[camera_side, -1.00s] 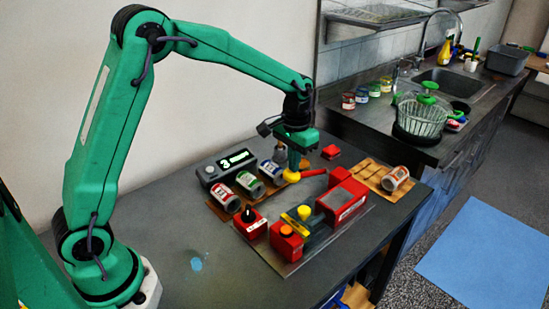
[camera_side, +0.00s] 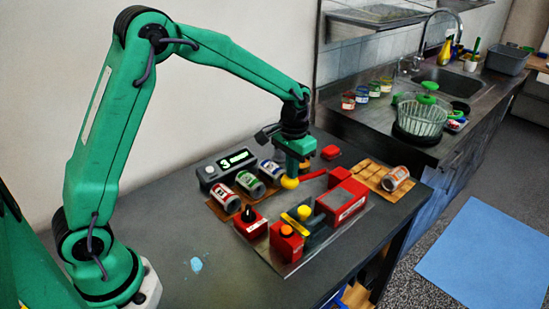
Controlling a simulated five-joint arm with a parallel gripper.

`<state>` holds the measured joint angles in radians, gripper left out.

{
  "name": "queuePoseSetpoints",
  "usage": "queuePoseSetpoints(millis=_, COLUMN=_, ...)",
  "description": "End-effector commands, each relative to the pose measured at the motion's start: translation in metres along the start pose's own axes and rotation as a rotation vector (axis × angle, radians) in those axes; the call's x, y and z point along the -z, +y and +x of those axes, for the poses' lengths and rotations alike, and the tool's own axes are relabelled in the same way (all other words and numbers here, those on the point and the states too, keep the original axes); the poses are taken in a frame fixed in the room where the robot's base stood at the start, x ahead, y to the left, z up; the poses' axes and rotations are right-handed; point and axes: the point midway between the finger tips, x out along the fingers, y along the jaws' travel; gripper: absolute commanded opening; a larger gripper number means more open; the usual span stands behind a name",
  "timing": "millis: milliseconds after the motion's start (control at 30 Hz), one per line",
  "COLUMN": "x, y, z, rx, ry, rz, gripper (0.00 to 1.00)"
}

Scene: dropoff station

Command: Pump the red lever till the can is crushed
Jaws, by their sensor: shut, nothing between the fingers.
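The red lever (camera_side: 313,175) lies nearly flat behind the red press block (camera_side: 342,201), with a yellow knob (camera_side: 289,183) at its left end. My gripper (camera_side: 291,174) points down, shut, with its tip at the top of the knob; whether it touches cannot be told for sure. Red (camera_side: 225,197), green (camera_side: 250,183) and blue (camera_side: 271,170) labelled cans lie in a row on a wooden rack at the left. Another can (camera_side: 396,179) lies on a wooden tray at the right. I cannot make out a can inside the press.
A grey box (camera_side: 226,168) with a lit display reading 3 stands behind the cans. A red box with a black knob (camera_side: 250,222) and one with an orange button (camera_side: 287,241) stand in front.

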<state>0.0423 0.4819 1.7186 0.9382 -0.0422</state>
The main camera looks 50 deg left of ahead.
Motion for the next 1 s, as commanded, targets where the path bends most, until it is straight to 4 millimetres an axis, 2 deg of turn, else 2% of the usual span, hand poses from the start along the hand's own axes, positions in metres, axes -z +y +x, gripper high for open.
queuePoseSetpoints(millis=100, x=-0.003, y=0.0, z=0.008, rx=0.0, ry=-0.009, rz=0.0, gripper=0.0)
queuePoseSetpoints(millis=567, x=-0.004, y=0.0, z=0.012, rx=0.0, ry=-0.01, rz=0.0, gripper=0.0)
queuePoseSetpoints(millis=1000, x=-0.006, y=0.0, z=0.034, rx=0.0, ry=-0.006, rz=0.0, gripper=0.0)
